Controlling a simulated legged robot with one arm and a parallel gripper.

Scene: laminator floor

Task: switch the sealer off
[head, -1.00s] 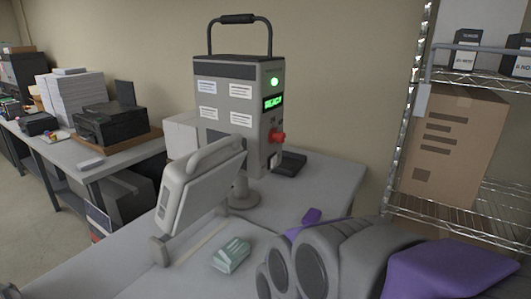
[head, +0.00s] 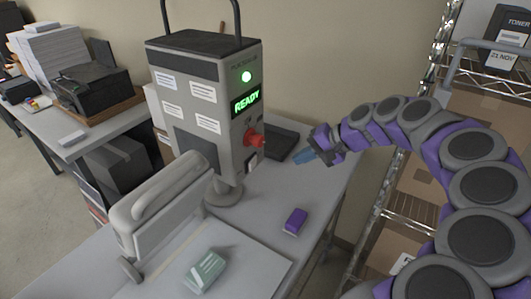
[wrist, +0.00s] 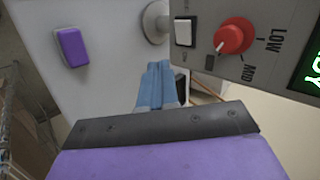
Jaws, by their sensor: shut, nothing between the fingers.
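The sealer (head: 203,105) is a grey box with a top handle, standing at the table's back. Its green lamp (head: 246,77) is lit and its display (head: 246,101) reads READY. A red knob (head: 254,140) is on its side face; the wrist view shows the knob (wrist: 234,37) beside LOW and MID marks. A white rocker switch (wrist: 184,31) sits next to the knob; it also shows in the head view (head: 251,166). My gripper (head: 304,157) has blue fingertips, shut and empty, in the air right of the knob and switch. The wrist view shows the fingers (wrist: 156,85) below the switch, apart from it.
A purple block (head: 295,221) and a pale green packet (head: 205,271) lie on the table in front of the sealer. A dark flat object (head: 283,145) lies behind my gripper. A wire shelf with cartons (head: 425,185) stands at the right.

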